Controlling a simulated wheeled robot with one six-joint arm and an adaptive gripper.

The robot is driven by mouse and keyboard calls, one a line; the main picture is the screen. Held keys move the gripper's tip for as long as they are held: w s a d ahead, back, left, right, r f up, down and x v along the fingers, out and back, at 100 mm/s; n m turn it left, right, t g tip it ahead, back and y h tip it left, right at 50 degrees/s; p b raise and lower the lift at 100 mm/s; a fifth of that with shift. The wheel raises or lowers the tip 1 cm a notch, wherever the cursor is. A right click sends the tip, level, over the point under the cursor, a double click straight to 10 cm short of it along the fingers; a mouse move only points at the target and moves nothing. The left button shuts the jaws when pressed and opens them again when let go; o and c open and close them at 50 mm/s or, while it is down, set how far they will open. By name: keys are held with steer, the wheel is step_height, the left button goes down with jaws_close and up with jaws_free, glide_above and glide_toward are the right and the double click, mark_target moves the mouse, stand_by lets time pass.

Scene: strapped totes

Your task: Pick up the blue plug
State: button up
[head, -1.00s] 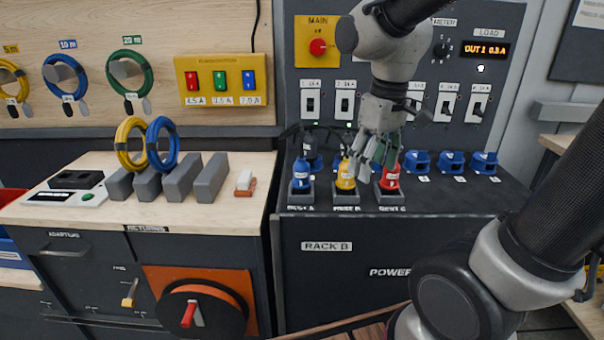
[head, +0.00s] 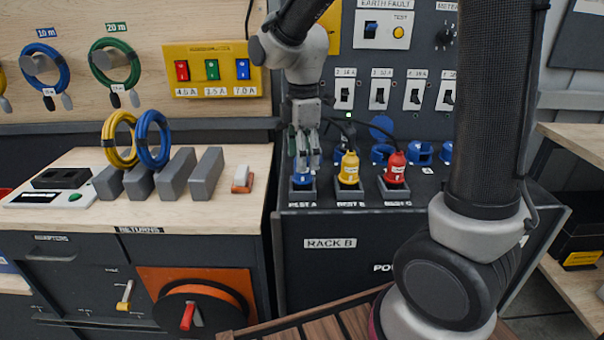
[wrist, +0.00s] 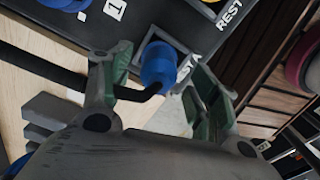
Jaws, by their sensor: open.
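The blue plug (head: 302,181) sits upright in the holder marked REST A, at the left end of the row on the rack's ledge. In the head view my gripper hides most of it. The wrist view shows the blue plug (wrist: 158,66) with its black cable running left past one finger. My gripper (head: 304,162) points down right over the plug. In the wrist view my gripper (wrist: 158,82) is open, with one finger on each side of the plug near the tips. I cannot tell whether either finger touches it.
The yellow plug (head: 349,168) and the red plug (head: 395,168) stand in holders to the right, with black cables behind. Blue sockets (head: 420,153) line the panel base. The wooden bench (head: 245,205) at left holds grey blocks (head: 208,172) carrying yellow and blue cable rings.

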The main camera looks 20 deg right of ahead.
mark_target(303, 173)
steer(key=shift+f, duration=1.5)
steer(key=c, duration=1.2)
steer(key=shift+r, duration=0.1)
